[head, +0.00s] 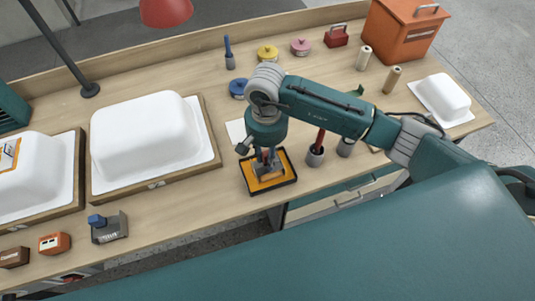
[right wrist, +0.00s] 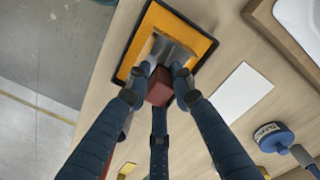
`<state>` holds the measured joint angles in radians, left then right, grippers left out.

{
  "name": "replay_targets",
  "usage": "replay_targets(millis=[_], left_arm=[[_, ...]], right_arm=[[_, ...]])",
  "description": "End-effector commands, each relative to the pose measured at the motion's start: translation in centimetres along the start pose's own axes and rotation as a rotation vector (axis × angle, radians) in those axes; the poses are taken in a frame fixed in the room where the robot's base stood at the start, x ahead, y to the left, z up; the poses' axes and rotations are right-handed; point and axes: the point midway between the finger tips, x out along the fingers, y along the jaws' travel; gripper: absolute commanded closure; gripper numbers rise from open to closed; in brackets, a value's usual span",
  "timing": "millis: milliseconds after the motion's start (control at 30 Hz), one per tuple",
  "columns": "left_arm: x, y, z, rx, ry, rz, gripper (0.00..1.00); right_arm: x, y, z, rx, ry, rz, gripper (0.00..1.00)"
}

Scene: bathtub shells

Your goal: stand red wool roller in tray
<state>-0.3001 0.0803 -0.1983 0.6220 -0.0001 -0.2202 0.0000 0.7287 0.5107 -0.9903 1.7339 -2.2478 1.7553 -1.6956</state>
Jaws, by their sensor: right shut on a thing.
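The tray (head: 291,178) is a black-rimmed rectangle with an orange-yellow floor near the table's front edge; it fills the top of the right wrist view (right wrist: 133,48). My right gripper (head: 266,158) points down over it. Its fingers (right wrist: 160,80) are shut on a grey piece with a dull red block, which I take for the red wool roller (right wrist: 158,92). The grey end (right wrist: 172,52) points at the tray floor, inside the rim; I cannot tell whether it touches. The fingers partly hide the roller. My left gripper is not in view.
A grey pot with a red handle (head: 318,142) stands right of the tray. A white sheet (head: 235,131) and a blue tin (head: 238,88) lie behind it. A large white tub shell (head: 145,135) is at left. Bare tabletop lies between shell and tray.

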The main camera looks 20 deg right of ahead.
Motion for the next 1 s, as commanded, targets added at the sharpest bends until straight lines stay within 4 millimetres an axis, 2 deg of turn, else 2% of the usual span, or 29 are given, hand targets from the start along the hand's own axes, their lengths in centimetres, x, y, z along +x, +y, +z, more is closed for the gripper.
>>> replay_targets(millis=[300,467,500,567,933,1000], left_arm=[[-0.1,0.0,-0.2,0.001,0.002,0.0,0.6],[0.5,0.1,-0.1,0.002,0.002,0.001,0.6],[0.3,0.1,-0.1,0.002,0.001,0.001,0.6],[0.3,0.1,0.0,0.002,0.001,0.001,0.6],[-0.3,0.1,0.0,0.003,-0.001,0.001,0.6],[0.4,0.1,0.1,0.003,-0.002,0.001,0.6]], right_arm=[[0.5,0.0,-0.1,-0.001,0.003,-0.001,1.0],[0.9,0.0,-0.1,-0.001,0.003,-0.001,1.0],[0.8,0.0,-0.1,-0.001,0.002,-0.001,0.69],[0.8,0.0,-0.1,-0.001,0.002,0.0,0.58],[0.2,0.0,0.0,0.0,0.001,0.0,0.58],[-0.2,-0.1,-0.2,-0.001,0.004,-0.004,0.58]])
